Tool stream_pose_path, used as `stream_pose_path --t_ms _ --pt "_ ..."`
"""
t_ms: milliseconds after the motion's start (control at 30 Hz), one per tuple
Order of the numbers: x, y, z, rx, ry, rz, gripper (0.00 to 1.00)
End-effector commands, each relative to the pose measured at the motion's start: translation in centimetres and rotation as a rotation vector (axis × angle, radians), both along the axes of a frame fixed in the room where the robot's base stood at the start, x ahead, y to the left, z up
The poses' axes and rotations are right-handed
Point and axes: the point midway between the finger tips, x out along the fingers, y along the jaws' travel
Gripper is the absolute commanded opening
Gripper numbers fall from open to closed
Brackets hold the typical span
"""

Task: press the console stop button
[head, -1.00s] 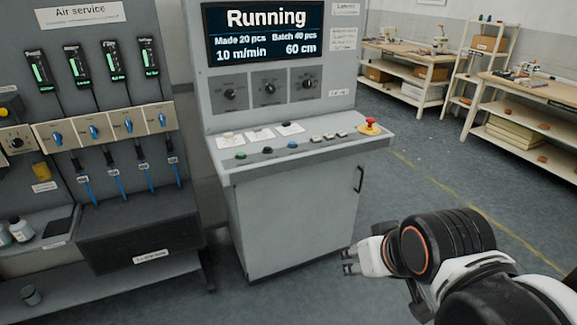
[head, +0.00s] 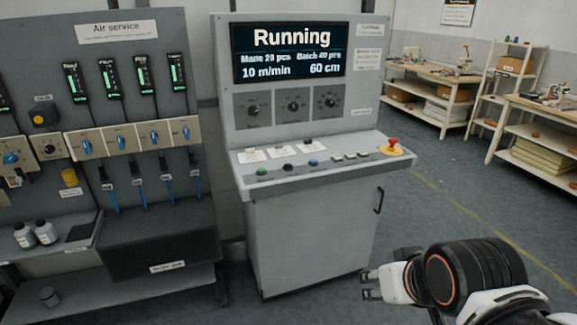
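The grey console (head: 310,240) stands in the middle of the head view, its screen (head: 290,52) reading "Running". Its sloped panel carries a green button (head: 262,171), a black button (head: 289,167), a blue button (head: 313,162) and several small pale switches (head: 350,156). A red mushroom button (head: 393,143) on a yellow base sits at the panel's right end. The button labels are too small to read. My gripper (head: 368,284) is at lower right, below panel height in the picture and apart from the console. Its two fingers are spread with nothing between them.
The air service board (head: 125,75) with knobs and hoses stands left of the console, a dark box (head: 155,243) below it. Workbenches (head: 430,78) and a shelf rack (head: 505,85) are at the back right. The floor (head: 420,215) right of the console is clear.

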Motion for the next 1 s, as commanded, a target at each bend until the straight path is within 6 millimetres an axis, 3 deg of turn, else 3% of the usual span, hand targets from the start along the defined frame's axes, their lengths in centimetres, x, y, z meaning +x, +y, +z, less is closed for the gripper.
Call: stream_pose_path --t_ms 33,167,200,1000 --pt "0.0 0.0 0.0 0.0 0.0 0.0 0.31" --pt "0.0 0.0 0.0 0.0 0.0 0.0 0.01" --pt "0.0 0.0 0.0 0.0 0.0 0.0 0.0" --pt "0.0 0.0 0.0 0.0 0.0 0.0 0.0"
